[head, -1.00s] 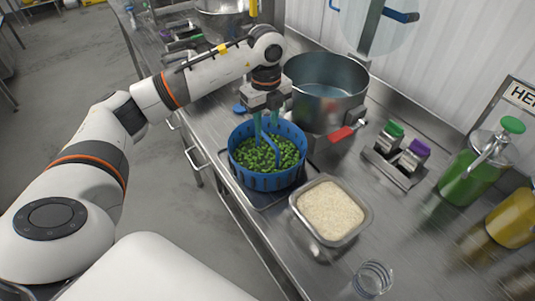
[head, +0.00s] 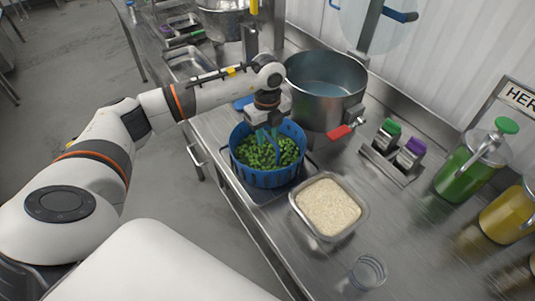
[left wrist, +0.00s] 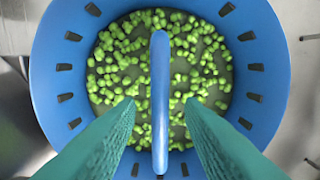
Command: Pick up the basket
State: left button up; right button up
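The blue basket (head: 268,178) stands on a dark mat on the steel counter and holds green peas (head: 262,152). It also shows in the left wrist view (left wrist: 60,85), seen from above, with its blue handle (left wrist: 160,100) arching across the middle. My left gripper (head: 268,138) is pointed down into the basket. In the left wrist view its two green fingertips (left wrist: 160,104) are apart, one on each side of the handle, with gaps between them and it. My right gripper is not in view.
A large steel pot (head: 325,95) with a red handle grip stands behind the basket. A container of rice (head: 328,206) is at its right front, and a glass (head: 368,271) stands further front. Shakers (head: 387,135) and green (head: 468,170) and yellow bottles stand to the right.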

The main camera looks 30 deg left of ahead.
pick_arm(q)
jog(key=shift+f, duration=0.25)
jog(key=shift+c, duration=0.2)
grip_shut()
jog(key=shift+w+r, duration=0.1)
jog(key=shift+r, duration=0.05)
dwell(1.2)
